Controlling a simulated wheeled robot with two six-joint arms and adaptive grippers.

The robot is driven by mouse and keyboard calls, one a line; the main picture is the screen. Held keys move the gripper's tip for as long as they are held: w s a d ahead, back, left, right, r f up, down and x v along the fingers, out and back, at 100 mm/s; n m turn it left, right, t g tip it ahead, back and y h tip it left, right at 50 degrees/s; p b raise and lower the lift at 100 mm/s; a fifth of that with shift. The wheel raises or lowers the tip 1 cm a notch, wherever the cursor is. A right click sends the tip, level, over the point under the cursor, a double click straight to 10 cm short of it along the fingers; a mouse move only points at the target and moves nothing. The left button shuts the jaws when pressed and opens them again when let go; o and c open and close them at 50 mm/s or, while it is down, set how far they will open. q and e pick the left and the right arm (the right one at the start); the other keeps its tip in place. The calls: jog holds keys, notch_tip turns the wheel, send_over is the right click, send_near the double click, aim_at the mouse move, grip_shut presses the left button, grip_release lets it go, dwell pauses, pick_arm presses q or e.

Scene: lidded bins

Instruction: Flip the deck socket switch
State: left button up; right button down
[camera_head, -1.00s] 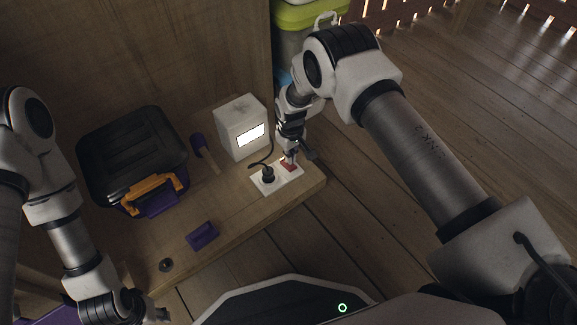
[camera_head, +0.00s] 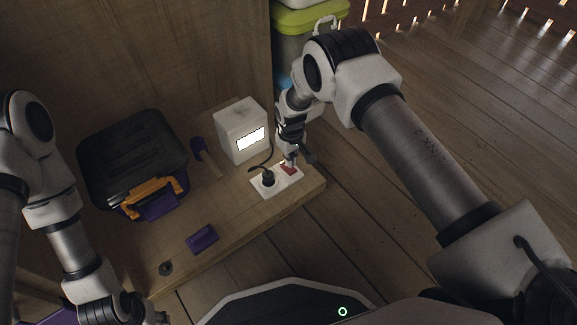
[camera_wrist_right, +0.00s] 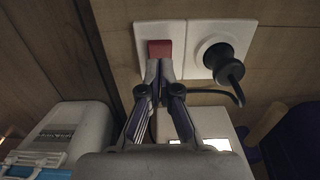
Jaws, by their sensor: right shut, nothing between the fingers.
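The deck socket is a white double plate (camera_head: 262,189) on the wooden ledge, with a red rocker switch (camera_head: 289,170) in its right half. A black plug (camera_head: 267,178) sits in its left half. My right gripper (camera_head: 291,159) is shut and empty, with its tips right at the switch. In the right wrist view the closed fingertips (camera_wrist_right: 160,72) are at the lower edge of the red switch (camera_wrist_right: 160,48); I cannot tell whether they touch it. My left arm is at the lower left, and its gripper (camera_head: 150,314) shows only in part at the bottom edge.
A white box with a lit panel (camera_head: 238,120) stands behind the socket, its cable near the plug. A black-lidded bin with orange latch (camera_head: 130,155) is at the left. A purple block (camera_head: 202,239) lies in front. A green-lidded bin (camera_head: 305,14) stands behind my right arm.

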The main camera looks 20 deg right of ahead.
aim_at(291, 169)
jog(key=shift+f+b, duration=1.2)
jog(key=shift+f, duration=0.5)
dwell(0.9)
jog(key=shift+r, duration=0.1)
notch_tip(291, 169, up, 7)
jog(key=p, duration=0.6)
